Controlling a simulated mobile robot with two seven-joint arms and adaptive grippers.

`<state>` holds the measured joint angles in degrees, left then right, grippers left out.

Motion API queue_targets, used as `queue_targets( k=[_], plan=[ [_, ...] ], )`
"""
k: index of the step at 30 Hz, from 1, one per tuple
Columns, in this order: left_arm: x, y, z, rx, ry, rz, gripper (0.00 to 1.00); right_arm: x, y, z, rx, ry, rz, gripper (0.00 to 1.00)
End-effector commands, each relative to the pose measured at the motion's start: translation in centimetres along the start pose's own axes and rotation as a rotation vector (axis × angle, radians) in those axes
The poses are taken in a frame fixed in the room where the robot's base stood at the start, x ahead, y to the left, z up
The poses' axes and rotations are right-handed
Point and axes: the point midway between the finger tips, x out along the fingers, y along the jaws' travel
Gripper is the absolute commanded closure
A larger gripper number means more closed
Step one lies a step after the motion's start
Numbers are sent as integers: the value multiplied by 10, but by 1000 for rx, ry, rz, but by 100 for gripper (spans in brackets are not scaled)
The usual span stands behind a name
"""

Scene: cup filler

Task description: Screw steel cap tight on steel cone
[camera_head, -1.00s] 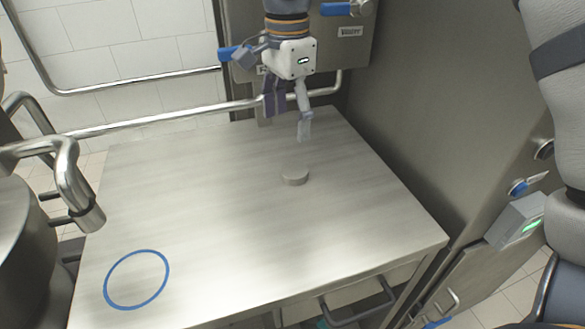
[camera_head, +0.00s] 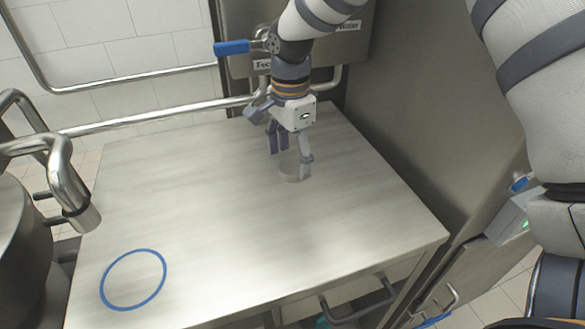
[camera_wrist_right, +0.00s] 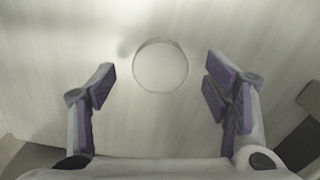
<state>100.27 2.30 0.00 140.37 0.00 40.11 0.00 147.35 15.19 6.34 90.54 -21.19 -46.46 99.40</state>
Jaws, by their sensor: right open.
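A small, flat, round steel disc, which looks like the cap (camera_head: 289,174), lies on the steel table top right of its middle. It also shows in the right wrist view as a pale disc (camera_wrist_right: 160,66). My right gripper (camera_head: 290,163) points down over it, open, with a finger on each side. In the right wrist view the open fingers (camera_wrist_right: 160,83) stand apart from the disc, which lies a little beyond the tips. No steel cone can be made out in these frames. My left gripper is not in view.
The steel table (camera_head: 200,210) is mostly bare, with a blue ring mark (camera_head: 133,280) at its front left. A bent metal pipe (camera_head: 70,190) and a dark round vessel (camera_head: 18,245) stand left. A machine with a blue handle (camera_head: 232,47) stands behind; a steel cabinet wall rises right.

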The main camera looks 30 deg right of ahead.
Motion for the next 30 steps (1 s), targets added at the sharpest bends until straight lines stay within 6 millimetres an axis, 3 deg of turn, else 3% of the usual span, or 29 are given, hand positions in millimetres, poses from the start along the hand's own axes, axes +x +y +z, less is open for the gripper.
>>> queue_targets(
  k=[4,15,22,30],
  plan=[
    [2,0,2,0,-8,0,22,19,0,1,-2,-1,1,29],
    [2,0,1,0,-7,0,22,20,0,1,-2,0,-1,29],
    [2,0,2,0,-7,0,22,20,0,1,-2,0,-1,82],
    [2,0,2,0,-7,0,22,20,0,1,-2,0,-1,82]
  ],
)
